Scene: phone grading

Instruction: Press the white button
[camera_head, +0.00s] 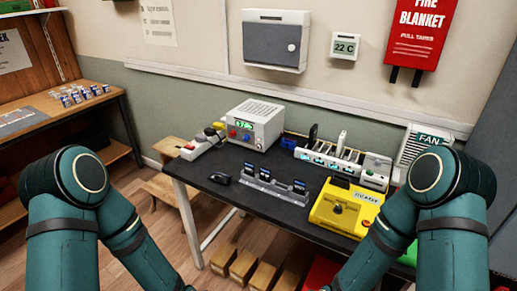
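I cannot clearly pick out a white button at this size. A low white box (203,144) at the table's back left carries small coloured parts on top, one yellow and one red; any white button there is too small to tell. Beside it stands a white instrument (255,126) with a green display and small red and blue controls. A yellow box (343,208) with a dark knob and a small red part sits at the table's right front. My two teal arms come down at the left and right sides; both grippers are outside the frame.
On the black table (228,199) are a dark mouse-like object (220,178), a rack of small devices (274,187), a white slotted rack (328,155) and a unit marked FAN (424,144). A wooden shelf stands left. Boxes (243,268) lie below. The front left tabletop is mostly clear.

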